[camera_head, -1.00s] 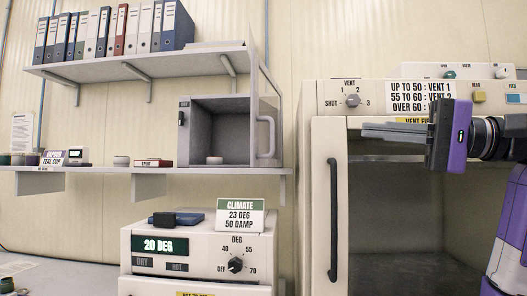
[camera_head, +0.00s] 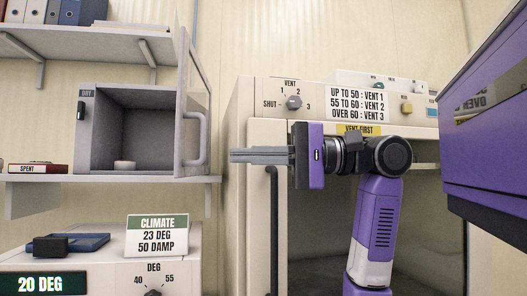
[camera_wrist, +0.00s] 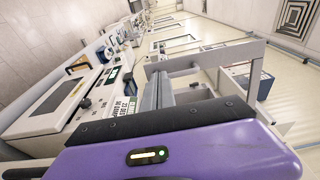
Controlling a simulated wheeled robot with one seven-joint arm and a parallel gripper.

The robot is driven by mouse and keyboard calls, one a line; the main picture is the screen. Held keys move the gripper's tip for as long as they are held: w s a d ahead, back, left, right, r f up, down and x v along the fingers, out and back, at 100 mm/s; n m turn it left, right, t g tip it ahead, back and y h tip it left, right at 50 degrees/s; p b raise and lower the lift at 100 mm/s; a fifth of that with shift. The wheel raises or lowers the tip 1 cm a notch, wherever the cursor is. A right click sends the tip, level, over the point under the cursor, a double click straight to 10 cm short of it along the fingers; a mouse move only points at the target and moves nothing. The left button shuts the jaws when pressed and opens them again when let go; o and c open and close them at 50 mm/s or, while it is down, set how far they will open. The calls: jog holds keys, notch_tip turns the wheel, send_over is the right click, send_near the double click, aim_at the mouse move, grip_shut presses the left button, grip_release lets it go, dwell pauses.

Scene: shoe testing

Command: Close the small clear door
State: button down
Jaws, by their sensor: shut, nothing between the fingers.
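The small clear door (camera_head: 190,85) stands swung open at the right side of a small grey cabinet (camera_head: 84,150) on the shelf in the head view. It has a grey frame and a grey bar handle (camera_head: 203,140). The cabinet's front is open and a small round pale item (camera_head: 125,165) sits inside. My gripper (camera_head: 232,156) is shut and empty, its fingers pointing left, a little right of the handle in the picture. In the wrist view my fingers (camera_wrist: 160,90) are together, with a grey frame (camera_wrist: 252,60) close beyond them; I cannot tell whether they touch.
A large beige oven (camera_head: 247,110) stands on the right behind my arm, with a dark vertical handle (camera_head: 272,220). A lower unit with a climate sign (camera_head: 157,235) sits below the shelf (camera_head: 130,193). Binders stand on the upper shelf (camera_head: 110,42).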

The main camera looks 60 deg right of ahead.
aim_at(179, 155)
jog(key=p+x, duration=0.1)
jog(key=x, duration=0.7)
jog(key=shift+w+a+p, duration=0.1)
jog(key=shift+p, duration=0.3)
